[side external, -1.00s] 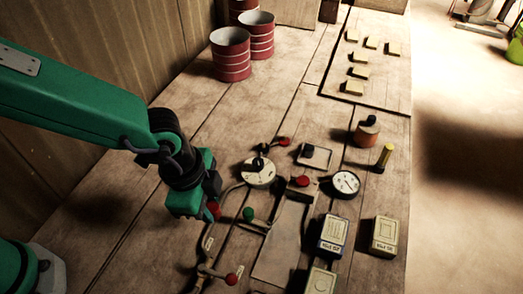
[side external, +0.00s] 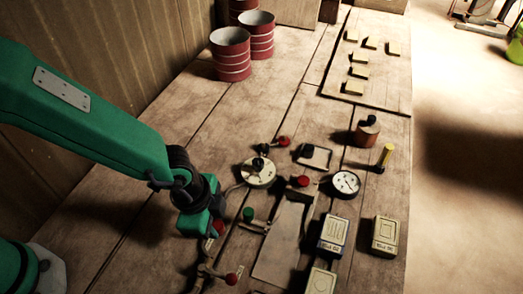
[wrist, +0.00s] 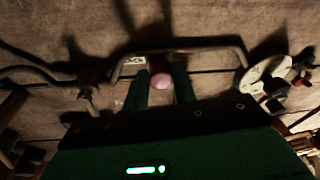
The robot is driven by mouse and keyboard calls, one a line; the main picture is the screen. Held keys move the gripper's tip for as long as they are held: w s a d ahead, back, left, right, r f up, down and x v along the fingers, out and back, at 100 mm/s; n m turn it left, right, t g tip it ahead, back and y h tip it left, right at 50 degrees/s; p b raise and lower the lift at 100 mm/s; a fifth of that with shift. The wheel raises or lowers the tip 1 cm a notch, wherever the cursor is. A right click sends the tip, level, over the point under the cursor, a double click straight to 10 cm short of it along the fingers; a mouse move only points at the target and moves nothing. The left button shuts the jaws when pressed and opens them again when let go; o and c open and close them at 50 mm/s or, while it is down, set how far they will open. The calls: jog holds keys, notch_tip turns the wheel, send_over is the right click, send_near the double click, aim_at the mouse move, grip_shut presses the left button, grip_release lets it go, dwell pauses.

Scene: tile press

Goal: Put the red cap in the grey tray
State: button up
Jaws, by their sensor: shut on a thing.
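My gripper (side external: 212,229) is low over the table, left of the pipework. A small round red piece, apparently the red cap (side external: 219,227), shows at its fingertips. In the wrist view it is a pinkish-red round top (wrist: 161,81) between the two fingers; its lower part is hidden. A long, shallow grey metal piece (side external: 281,243) lies to the right of my gripper. I cannot tell for certain which is the grey tray.
A red knob (side external: 231,278) on the pipework is close in front of my gripper. A green knob (side external: 249,214) stands just right of it.

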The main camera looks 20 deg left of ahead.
jog(key=shift+f, duration=0.25)
jog(key=o, duration=0.9)
jog(key=shift+f, duration=0.1)
jog(key=shift+o, duration=0.2)
notch_tip(320, 180, up, 12)
jog(key=s+a, duration=0.1)
jog(key=shift+s+a, duration=0.2)
jog(key=shift+a, duration=0.05)
dwell(0.5)
